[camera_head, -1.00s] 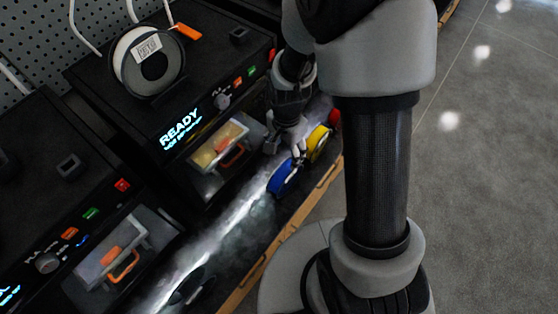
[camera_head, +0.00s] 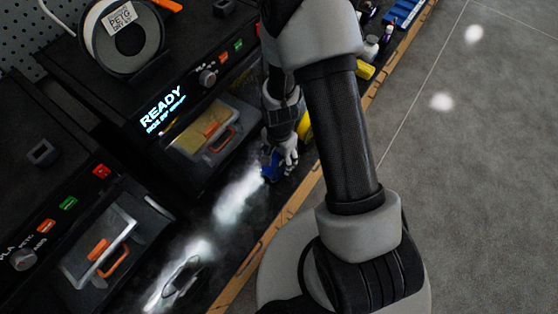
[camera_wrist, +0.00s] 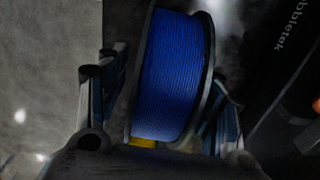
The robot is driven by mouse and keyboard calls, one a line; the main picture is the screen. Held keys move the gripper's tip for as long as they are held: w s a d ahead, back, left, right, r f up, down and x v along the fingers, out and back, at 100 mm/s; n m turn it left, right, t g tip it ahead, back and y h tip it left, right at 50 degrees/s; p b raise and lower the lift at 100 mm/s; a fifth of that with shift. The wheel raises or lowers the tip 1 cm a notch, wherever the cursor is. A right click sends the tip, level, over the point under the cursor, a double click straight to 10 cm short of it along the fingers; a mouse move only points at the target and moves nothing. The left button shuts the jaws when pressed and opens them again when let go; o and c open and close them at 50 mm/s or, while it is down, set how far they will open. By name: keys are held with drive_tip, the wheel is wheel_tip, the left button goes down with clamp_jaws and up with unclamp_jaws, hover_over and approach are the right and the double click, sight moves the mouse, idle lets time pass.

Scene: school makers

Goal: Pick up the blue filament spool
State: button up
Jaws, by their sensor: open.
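The blue filament spool (camera_wrist: 172,78) stands upright between the two open fingers of my gripper (camera_wrist: 165,110) in the wrist view. One finger is on each side of it, and I cannot tell whether either touches it. In the head view my gripper (camera_head: 282,158) reaches down at the bench, and the blue spool (camera_head: 268,167) shows only in part behind it. A yellow spool (camera_head: 304,127) stands just behind, partly hidden by my arm. A bit of yellow also shows below the blue spool in the wrist view.
Black printers (camera_head: 120,70) with orange-handled drawers (camera_head: 215,135) line the left side close to my gripper. A white spool (camera_head: 122,35) sits on top of one. A wooden strip (camera_head: 262,245) edges the bench. A dark loop-shaped object (camera_head: 182,278) lies at the near end. Bottles (camera_head: 371,48) stand farther back.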

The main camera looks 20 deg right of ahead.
drive_tip(key=shift+f, duration=0.5)
drive_tip(key=c, duration=1.3)
drive_tip(key=shift+r, duration=0.1)
drive_tip(key=shift+c, duration=0.6)
drive_tip(key=shift+r, duration=0.1)
